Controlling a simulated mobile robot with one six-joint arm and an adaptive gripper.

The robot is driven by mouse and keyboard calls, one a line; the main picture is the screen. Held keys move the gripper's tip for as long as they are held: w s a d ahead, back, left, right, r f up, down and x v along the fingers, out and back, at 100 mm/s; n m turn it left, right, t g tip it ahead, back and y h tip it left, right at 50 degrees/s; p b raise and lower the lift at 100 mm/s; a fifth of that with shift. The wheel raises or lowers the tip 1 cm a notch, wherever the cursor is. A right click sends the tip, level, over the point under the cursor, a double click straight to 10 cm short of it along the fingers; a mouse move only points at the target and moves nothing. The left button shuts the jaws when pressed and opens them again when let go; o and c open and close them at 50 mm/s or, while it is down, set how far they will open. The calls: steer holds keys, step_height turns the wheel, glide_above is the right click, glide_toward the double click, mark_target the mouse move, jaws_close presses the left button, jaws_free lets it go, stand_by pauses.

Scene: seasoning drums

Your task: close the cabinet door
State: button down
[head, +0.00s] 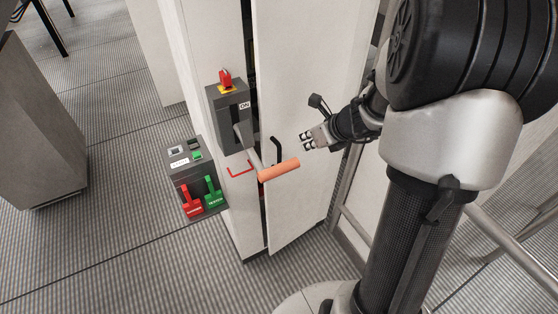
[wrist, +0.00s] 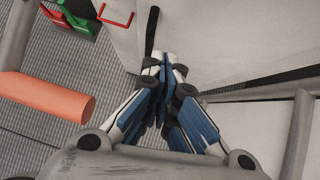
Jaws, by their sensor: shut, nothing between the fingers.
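The tall white cabinet door (head: 300,70) stands slightly ajar, with a dark gap along its left edge in the head view. A black bar handle (head: 276,150) is on the door near that edge. My gripper (head: 305,141) is just right of the handle, in front of the door face. In the wrist view, my gripper (wrist: 165,62) is shut and empty. There its fingertips point toward the pale door panel (wrist: 230,40), and the black handle (wrist: 152,30) shows just beyond them. I cannot tell whether the fingertips touch the door.
An orange lever grip (head: 279,171) sticks out from the grey switch box (head: 229,115), close to my gripper. It also shows in the wrist view (wrist: 45,95). A box with red and green levers (head: 190,165) is further left. A metal rail (head: 347,180) runs right of the door.

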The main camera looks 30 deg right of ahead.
mark_target(279, 134)
steer(key=shift+s+d+f+t+b, duration=0.25)
steer(key=shift+f+b, duration=0.25)
steer(key=shift+b, duration=0.4)
steer(key=shift+s+d+f+t+b, duration=0.1)
steer(key=shift+d+f+t+b, duration=0.25)
steer(key=shift+b, duration=0.5)
steer(key=shift+w+a+r+b+x, duration=0.1)
steer(key=shift+w+r+b+x, duration=0.35)
steer(key=shift+x, duration=1.7)
steer(key=shift+w+a+r+b+x, duration=0.15)
steer(key=shift+b+x, duration=0.55)
steer(key=shift+x, duration=1.4)
steer(key=shift+w+r+b+x, duration=0.4)
steer(key=shift+b+x, duration=0.15)
steer(key=shift+x, duration=1.6)
steer(key=shift+s, duration=0.1)
steer(key=shift+m+h, duration=0.3)
steer(key=w, duration=0.2)
steer(key=w+a, duration=0.1)
steer(key=w, duration=0.1)
steer(key=shift+a+p, duration=0.1)
steer(key=shift+p, duration=0.3)
steer(key=shift+w, duration=0.1)
steer(key=shift+r, duration=0.1)
